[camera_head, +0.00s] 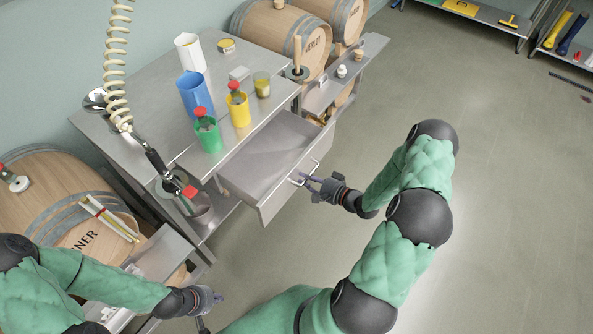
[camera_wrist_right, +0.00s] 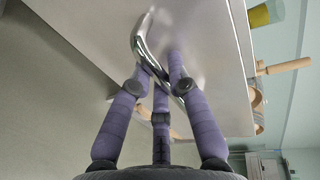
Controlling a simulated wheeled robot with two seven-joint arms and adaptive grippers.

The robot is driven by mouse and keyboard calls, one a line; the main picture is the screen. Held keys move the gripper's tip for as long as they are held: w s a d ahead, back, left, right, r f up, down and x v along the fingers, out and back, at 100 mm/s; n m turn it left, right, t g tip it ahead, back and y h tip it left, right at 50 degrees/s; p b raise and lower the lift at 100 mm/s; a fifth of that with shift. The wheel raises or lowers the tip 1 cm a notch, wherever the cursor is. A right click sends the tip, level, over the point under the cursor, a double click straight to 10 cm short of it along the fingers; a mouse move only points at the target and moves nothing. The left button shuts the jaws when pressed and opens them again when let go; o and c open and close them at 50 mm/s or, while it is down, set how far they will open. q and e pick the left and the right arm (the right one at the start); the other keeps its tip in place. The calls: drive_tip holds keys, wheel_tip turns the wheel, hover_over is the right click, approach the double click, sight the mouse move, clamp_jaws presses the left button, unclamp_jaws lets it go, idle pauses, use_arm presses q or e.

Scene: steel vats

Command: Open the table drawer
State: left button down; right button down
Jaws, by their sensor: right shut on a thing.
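The table drawer (camera_head: 262,166) is pulled out from under the steel table (camera_head: 153,110), and its empty-looking inside shows. Its metal handle (camera_head: 305,174) is on the front panel and also shows in the right wrist view (camera_wrist_right: 140,40). My right gripper (camera_head: 308,181) is at the drawer front, its purple fingers shut on the handle; the fingers (camera_wrist_right: 163,75) meet around the bar in the wrist view. My left gripper (camera_head: 213,306) is low in the head view, away from the drawer, with its fingers apart and empty.
A blue cup (camera_head: 193,95), a yellow bottle (camera_head: 238,108), a green bottle (camera_head: 208,136) and a white container (camera_head: 190,52) stand on the table. Wooden barrels (camera_head: 285,35) lie behind and at left. Open floor (camera_head: 480,180) lies to the right.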

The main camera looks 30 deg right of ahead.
drive_tip(key=shift+f+p+v, duration=0.15)
drive_tip(key=shift+f+v, duration=0.05)
drive_tip(key=shift+v, duration=0.75)
drive_tip(key=shift+f+p+v, duration=0.15)
drive_tip(key=shift+f+v, duration=0.05)
drive_tip(key=shift+v, duration=0.8)
drive_tip(key=shift+s, duration=0.1)
drive_tip(key=c, duration=1.4)
unclamp_jaws()
drive_tip(key=shift+c, duration=0.2)
drive_tip(key=v, duration=1.2)
drive_tip(key=shift+d+f, duration=0.15)
